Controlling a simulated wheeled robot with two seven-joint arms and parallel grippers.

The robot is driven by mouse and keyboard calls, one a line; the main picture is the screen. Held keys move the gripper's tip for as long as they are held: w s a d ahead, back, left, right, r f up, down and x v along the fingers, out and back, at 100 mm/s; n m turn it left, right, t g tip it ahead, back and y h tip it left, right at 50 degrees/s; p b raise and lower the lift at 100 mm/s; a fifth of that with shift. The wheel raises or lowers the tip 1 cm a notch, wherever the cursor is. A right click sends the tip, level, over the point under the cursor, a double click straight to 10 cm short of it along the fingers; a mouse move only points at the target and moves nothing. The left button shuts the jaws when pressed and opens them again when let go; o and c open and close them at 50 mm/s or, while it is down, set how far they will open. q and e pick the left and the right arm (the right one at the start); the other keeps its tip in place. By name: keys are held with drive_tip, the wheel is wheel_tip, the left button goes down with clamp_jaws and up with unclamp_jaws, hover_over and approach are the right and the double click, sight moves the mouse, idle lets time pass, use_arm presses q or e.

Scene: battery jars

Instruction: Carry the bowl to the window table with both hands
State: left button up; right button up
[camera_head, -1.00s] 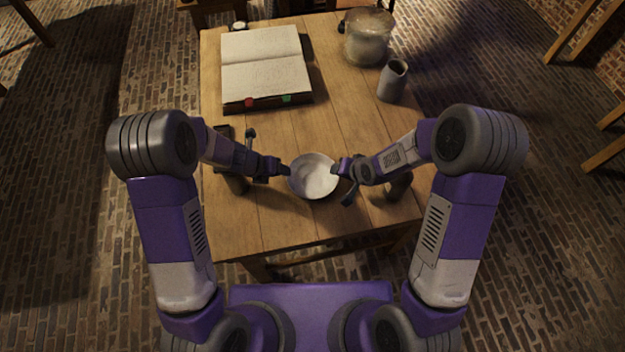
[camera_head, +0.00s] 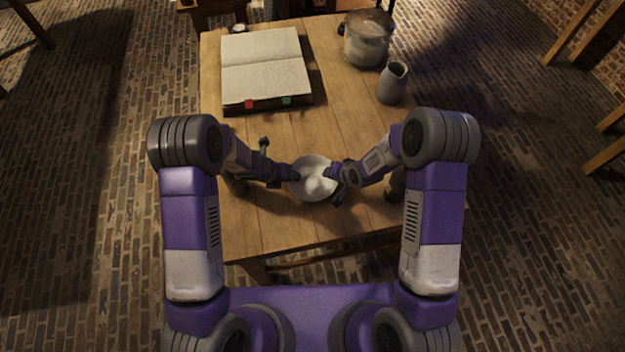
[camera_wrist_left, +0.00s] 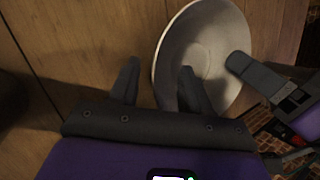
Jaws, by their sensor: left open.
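The white bowl (camera_head: 312,184) stands upright on the wooden table, near its front half, between my two grippers. In the left wrist view the bowl (camera_wrist_left: 205,40) appears empty. My left gripper (camera_head: 293,174) is open at the bowl's left rim. In the left wrist view my left gripper (camera_wrist_left: 158,84) has one finger outside the rim and one over the inside, with the wall between them. My right gripper (camera_head: 335,175) is at the bowl's right rim; one finger shows over the bowl in the left wrist view (camera_wrist_left: 240,64). Whether it is shut is hidden.
The table (camera_head: 270,225) has bare wood in front of the bowl. An open book (camera_head: 265,68) lies at the back left. Brick floor surrounds the table.

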use_arm(q)
drive_tip(key=shift+w+d+f, duration=0.15)
drive_tip(key=shift+d+f, duration=0.1)
drive_tip(key=shift+f, duration=0.15)
use_arm(e)
drive_tip(key=shift+w+a+f, duration=0.15)
drive_tip(key=shift+w+f, duration=0.05)
drive_tip(key=shift+f, duration=0.2)
use_arm(q)
clamp_jaws()
use_arm(e)
drive_tip(key=c, duration=0.9)
clamp_jaws()
